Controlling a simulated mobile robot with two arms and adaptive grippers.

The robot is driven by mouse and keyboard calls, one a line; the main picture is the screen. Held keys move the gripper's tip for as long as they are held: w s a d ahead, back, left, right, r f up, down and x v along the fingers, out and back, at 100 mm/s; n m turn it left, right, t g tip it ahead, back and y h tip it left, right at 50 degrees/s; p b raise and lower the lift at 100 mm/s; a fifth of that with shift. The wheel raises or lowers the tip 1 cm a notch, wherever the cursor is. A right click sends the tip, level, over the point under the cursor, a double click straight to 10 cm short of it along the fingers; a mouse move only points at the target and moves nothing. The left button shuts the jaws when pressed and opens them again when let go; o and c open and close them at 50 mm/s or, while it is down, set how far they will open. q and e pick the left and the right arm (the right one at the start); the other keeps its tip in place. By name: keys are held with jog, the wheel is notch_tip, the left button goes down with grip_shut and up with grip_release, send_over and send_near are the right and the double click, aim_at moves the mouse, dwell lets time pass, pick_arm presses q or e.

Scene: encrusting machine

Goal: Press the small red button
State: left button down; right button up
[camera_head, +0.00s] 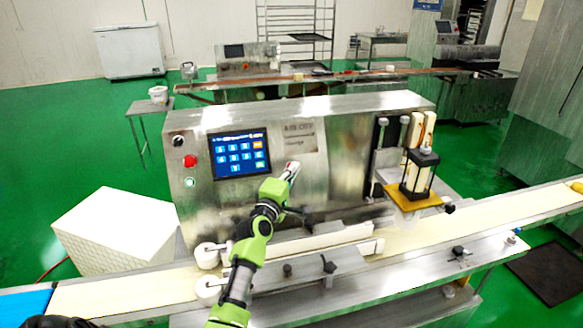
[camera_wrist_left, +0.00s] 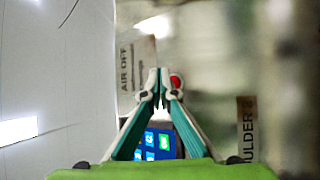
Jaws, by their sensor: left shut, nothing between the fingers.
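My left gripper (camera_head: 292,170) is in front of the encrusting machine's steel front, right of the touchscreen. Its fingers are shut and empty. In the left wrist view the shut fingertips (camera_wrist_left: 160,86) are close beside a small round red button (camera_wrist_left: 176,82), which sits just right of them. I cannot tell whether they touch it. In the head view the gripper mostly hides that spot. A larger red button (camera_head: 190,161) sits on the machine's left panel, between a black knob (camera_head: 178,141) and a green button (camera_head: 190,182).
The blue touchscreen (camera_head: 239,154) is left of the gripper. A label plate (camera_head: 300,138) is above it. A conveyor belt (camera_head: 120,290) runs along the machine's front. A black and yellow fixture (camera_head: 420,172) stands to the right. A white box (camera_head: 115,228) stands at left.

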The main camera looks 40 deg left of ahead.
pick_arm(q)
jog(key=shift+w+a+f, duration=0.1)
jog(key=shift+w+a+f+b, duration=0.1)
jog(key=shift+w+a+b, duration=0.1)
jog(key=shift+b, duration=0.1)
jog(key=shift+w+a+f+b, duration=0.1)
jog(key=shift+w+a+b, duration=0.15)
jog(key=shift+b, duration=0.15)
dwell(0.9)
jog(key=shift+s, duration=0.1)
jog(key=shift+s+d+r+p, duration=0.3)
jog(key=shift+s+d+p, duration=0.2)
jog(key=shift+p, duration=0.35)
